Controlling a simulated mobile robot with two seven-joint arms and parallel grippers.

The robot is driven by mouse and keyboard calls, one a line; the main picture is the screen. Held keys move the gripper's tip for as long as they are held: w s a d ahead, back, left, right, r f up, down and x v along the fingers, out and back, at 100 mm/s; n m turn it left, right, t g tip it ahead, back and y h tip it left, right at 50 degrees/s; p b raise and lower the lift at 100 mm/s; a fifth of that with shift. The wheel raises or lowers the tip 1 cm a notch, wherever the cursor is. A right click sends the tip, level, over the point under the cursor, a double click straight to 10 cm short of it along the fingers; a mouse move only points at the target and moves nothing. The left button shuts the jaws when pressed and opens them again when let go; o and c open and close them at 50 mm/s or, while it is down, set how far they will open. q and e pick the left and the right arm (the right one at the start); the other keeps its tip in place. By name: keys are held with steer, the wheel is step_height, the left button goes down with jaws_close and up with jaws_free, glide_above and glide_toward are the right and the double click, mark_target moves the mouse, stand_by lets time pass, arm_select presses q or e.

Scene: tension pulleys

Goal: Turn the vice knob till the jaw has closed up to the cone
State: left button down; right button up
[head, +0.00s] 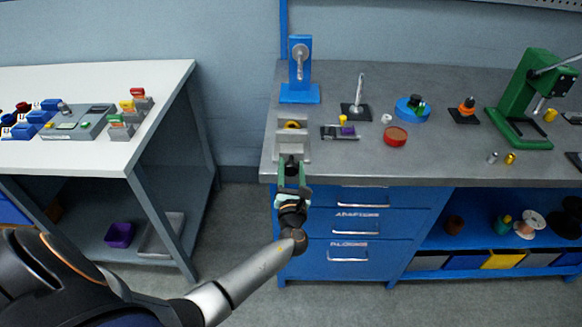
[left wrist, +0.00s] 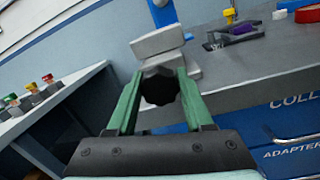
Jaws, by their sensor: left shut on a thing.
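The grey vice (head: 294,152) stands at the left front edge of the grey workbench. Its black knob (head: 291,163) faces me at the front. A small yellow-orange piece (head: 292,125), perhaps the cone, shows at the vice between its grey blocks; the gap to the jaw is too small to tell. My left gripper (head: 291,180) reaches the knob from the front, its green fingers shut on the knob's sides. In the left wrist view the black lobed knob (left wrist: 159,88) sits between the fingertips, with the grey vice body (left wrist: 158,44) behind it. My right gripper is not in view.
Behind the vice stands a blue stand (head: 300,72). To its right are a small tray with a purple piece (head: 348,130), a red round dish (head: 395,136) and a green press (head: 520,105). A white table (head: 90,145) stands left, across a gap. Blue drawers (head: 350,225) lie below the bench.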

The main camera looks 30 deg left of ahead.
arm_select(q)
steer(key=shift+r+m, duration=0.1)
steer(key=shift+m, duration=1)
steer(key=c, duration=0.6)
jaws_free()
steer(key=shift+s+d+f, duration=0.2)
steer(key=shift+s+d, duration=0.05)
steer(key=shift+s, duration=0.05)
steer(key=b+v, duration=0.1)
steer(key=v, duration=1)
steer(key=shift+s, duration=0.35)
